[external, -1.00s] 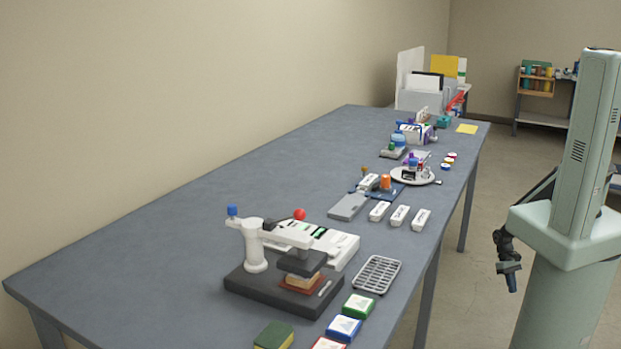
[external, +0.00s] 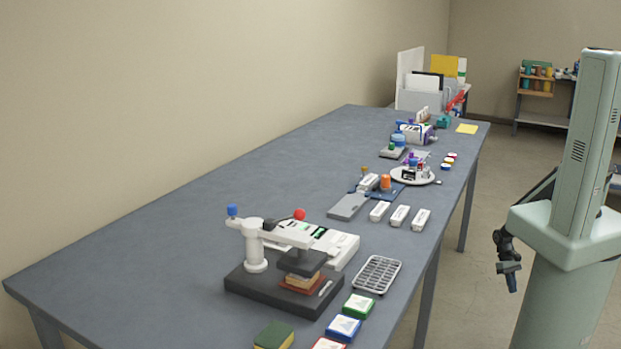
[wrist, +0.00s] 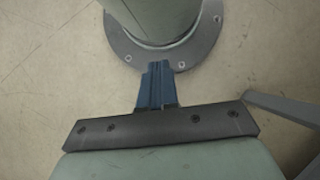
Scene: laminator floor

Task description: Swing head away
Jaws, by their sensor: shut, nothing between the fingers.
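The press head (external: 302,262) is a dark block under a white swing arm (external: 283,236) on a white post (external: 255,246). It sits over a tan and reddish stack (external: 303,281) on a dark base plate (external: 262,290). A red ball (external: 299,214) tops a black lever near the arm, and a blue knob (external: 232,211) is at the arm's left end. My gripper (external: 512,284) hangs beside my column, right of the table and far from the press. In the wrist view its blue fingers (wrist: 157,82) are together and empty, above the floor.
The press stands on a long grey table (external: 180,225). Beside it are a wire rack (external: 377,274), coloured boxes (external: 343,328), a sponge (external: 273,337) and a white device (external: 335,245). Farther back are white blocks (external: 400,215) and a round tray (external: 432,181). The table's left side is clear.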

